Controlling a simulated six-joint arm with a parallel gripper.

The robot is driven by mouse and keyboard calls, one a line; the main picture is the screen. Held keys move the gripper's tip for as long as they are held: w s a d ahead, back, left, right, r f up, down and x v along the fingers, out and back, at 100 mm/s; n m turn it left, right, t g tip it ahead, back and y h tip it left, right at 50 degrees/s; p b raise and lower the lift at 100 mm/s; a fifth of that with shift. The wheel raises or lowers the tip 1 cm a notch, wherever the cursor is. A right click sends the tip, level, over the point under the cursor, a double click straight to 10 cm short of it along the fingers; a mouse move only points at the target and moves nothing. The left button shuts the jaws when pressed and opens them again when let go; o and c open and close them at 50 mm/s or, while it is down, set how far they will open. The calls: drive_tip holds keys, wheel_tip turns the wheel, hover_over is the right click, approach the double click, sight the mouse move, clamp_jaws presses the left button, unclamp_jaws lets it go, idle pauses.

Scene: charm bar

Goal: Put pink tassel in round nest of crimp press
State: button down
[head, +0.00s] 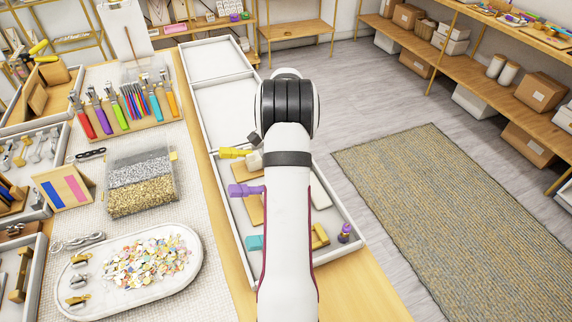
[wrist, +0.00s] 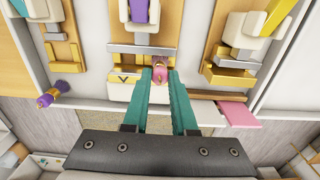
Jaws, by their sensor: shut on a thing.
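My gripper (wrist: 160,78) is shut on the pink tassel (wrist: 159,62), which shows between its teal fingertips in the wrist view. The tassel's gold top is at the far end; its lower part is hidden by the fingers. Just beyond the tassel is a gold and grey press fixture (wrist: 140,49) with a purple part above it. A white block with a gold V-shaped mark (wrist: 124,82) lies partly behind the left finger. I cannot tell which recess is the round nest, or whether the tassel touches anything. In the head view my arm hides the gripper and tassel.
Other gold fixtures (wrist: 62,50) (wrist: 232,68) flank the middle one. A flat pink piece (wrist: 240,113) lies at the right. The fixtures sit in a white-rimmed tray (head: 350,245).

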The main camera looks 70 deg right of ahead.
drive_tip(key=shift+f, duration=0.7)
idle(0.8)
drive_tip(key=c, duration=0.6)
unclamp_jaws()
drive_tip(key=shift+c, duration=0.2)
wheel_tip(320, 180, up, 16)
drive_tip(key=shift+f, duration=0.1)
